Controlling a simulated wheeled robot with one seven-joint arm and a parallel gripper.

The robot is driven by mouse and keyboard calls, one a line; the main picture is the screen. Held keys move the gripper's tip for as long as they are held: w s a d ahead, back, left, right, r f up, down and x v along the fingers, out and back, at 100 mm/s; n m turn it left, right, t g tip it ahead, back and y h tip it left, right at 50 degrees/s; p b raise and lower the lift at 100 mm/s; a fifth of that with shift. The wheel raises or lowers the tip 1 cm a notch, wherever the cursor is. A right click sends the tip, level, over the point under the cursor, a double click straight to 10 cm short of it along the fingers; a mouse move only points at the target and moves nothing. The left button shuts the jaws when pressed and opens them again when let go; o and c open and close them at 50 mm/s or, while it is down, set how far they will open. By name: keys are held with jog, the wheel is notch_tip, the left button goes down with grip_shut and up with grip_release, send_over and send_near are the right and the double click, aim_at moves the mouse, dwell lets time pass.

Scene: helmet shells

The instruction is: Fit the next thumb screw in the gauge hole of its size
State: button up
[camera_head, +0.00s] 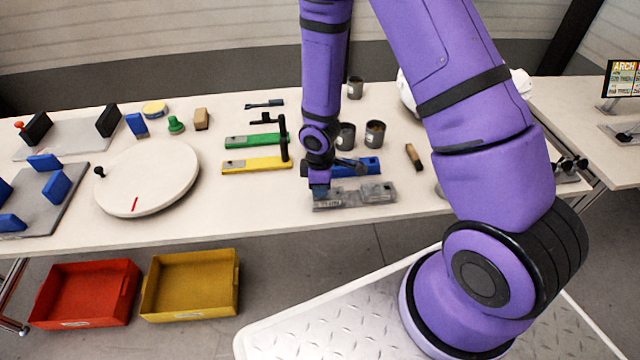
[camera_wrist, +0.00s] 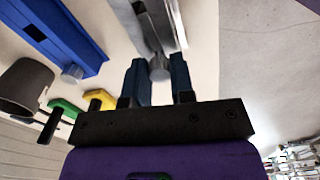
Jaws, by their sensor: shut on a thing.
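My gripper (camera_head: 319,190) points down at the left part of a low grey, clear-looking block or tray (camera_head: 378,192) near the table's front edge. In the wrist view my gripper (camera_wrist: 159,72) is shut on a small grey thumb screw (camera_wrist: 160,69), whose round head shows between the blue fingertips. The grey block (camera_wrist: 172,22) lies just beyond it; I cannot tell whether the screw touches or enters a hole. A blue bar (camera_head: 368,167) lies behind; in the wrist view the blue bar (camera_wrist: 55,35) has a dark square opening and a grey round knob (camera_wrist: 72,73) at its end.
A green bar (camera_head: 250,141) and a yellow bar (camera_head: 250,166) lie left of my arm. Grey cups (camera_head: 375,133) stand behind, and a brown-handled brush (camera_head: 413,156) lies to the right. A white turntable (camera_head: 150,178) fills the left. Red and yellow bins (camera_head: 190,285) are below.

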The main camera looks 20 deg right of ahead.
jog(key=shift+f, duration=0.6)
dwell(0.5)
jog(key=o, duration=0.9)
jog(key=shift+o, duration=0.2)
notch_tip(320, 180, up, 11)
jog(key=shift+s+f, duration=0.1)
dwell(0.4)
